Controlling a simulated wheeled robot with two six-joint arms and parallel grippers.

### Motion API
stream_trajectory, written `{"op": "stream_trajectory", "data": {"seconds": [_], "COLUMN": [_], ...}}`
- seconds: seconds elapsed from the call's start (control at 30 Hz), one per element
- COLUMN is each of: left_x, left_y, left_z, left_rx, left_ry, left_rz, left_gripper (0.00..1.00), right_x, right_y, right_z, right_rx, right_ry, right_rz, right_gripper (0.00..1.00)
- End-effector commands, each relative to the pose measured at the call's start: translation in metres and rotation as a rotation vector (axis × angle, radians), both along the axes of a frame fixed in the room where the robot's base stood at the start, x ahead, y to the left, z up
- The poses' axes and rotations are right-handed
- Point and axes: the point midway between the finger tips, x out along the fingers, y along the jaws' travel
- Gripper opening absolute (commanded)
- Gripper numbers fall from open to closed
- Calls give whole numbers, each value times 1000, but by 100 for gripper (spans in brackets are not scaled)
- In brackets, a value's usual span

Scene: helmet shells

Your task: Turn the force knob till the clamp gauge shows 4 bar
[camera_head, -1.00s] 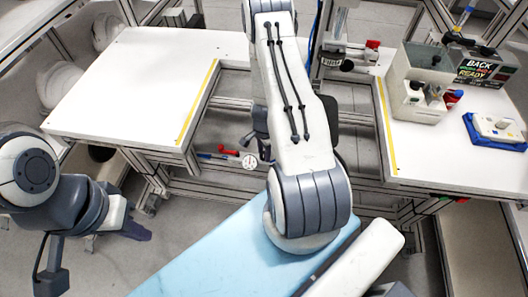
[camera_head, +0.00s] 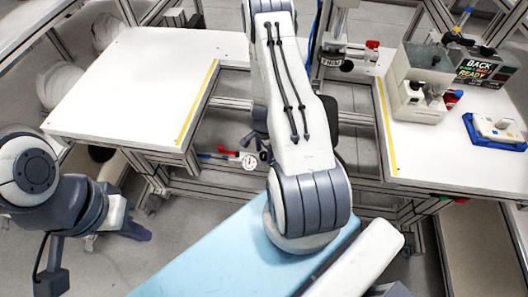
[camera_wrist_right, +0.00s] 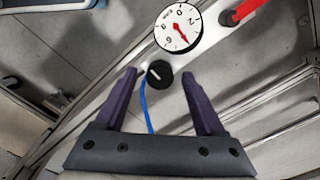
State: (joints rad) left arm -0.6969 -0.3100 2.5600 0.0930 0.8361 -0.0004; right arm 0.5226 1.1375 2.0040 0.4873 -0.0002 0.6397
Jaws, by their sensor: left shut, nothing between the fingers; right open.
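The clamp gauge (camera_wrist_right: 178,27) is a round white dial with a red needle at the top of the right wrist view. Its needle points down and right, between the 2 and the 6; the exact reading is too small to tell. The black force knob (camera_wrist_right: 159,73) with a pale mark sits just below the gauge. My right gripper (camera_wrist_right: 159,76) is open, its two dark fingers on either side of the knob; contact cannot be told. In the head view the gauge (camera_head: 250,161) shows beside my right arm, which hides the knob. My left gripper (camera_head: 136,231) is shut and empty, far left of the gauge.
A red handle (camera_wrist_right: 245,10) is beside the gauge, and a blue hose (camera_wrist_right: 146,105) runs below the knob. White tables stand left (camera_head: 130,85) and right (camera_head: 420,150) of a gap. A grey box (camera_head: 415,85) and blue tray (camera_head: 495,132) are on the right table.

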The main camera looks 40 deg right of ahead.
Motion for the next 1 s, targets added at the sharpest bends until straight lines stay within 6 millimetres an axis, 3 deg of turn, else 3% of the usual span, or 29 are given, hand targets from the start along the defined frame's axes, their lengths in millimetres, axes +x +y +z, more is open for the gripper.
{"op": "stream_trajectory", "data": {"seconds": [0.27,0.73,1.0], "left_x": [0,0,0], "left_y": [0,0,0], "left_z": [23,94,105], "left_rx": [0,0,0], "left_ry": [0,0,0], "left_rz": [0,0,0], "left_gripper": [0,0,0], "right_x": [0,0,0], "right_y": [0,0,0], "right_z": [23,94,105], "right_rx": [0,0,0], "right_ry": [0,0,0], "right_rz": [0,0,0], "right_gripper": [72,72,72]}}
